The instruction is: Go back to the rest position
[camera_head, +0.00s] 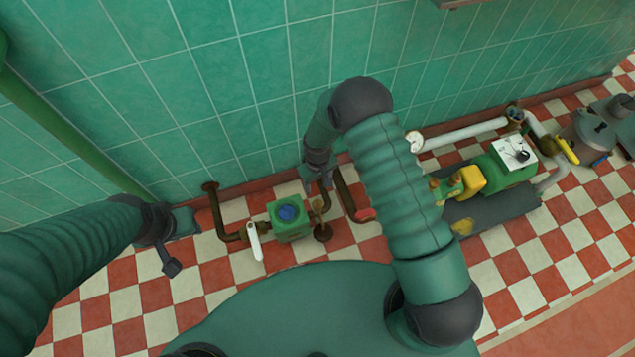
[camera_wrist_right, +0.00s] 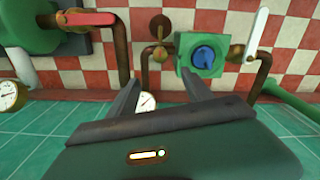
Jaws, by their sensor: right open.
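My right gripper (camera_head: 318,186) is open and empty, pointing down beside the tiled wall, above and behind the pipework. Its two dark fingers (camera_wrist_right: 160,93) stand apart in the right wrist view, with nothing held between them. My left gripper (camera_head: 170,262) is at the left near the wall's foot; its fingers are not clear. Near the right gripper is a green box with a blue knob (camera_head: 287,213), also in the wrist view (camera_wrist_right: 204,56). A white lever (camera_head: 255,241) and a red lever (camera_head: 362,215) are on the pipes beside it.
A green pump (camera_head: 508,165) with a yellow part stands on a dark base at the right. A white pipe (camera_head: 465,134) with a gauge (camera_head: 414,141) runs behind it. The green tiled wall (camera_head: 240,70) rises close behind the right gripper. Some checkered floor (camera_head: 95,312) is bare.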

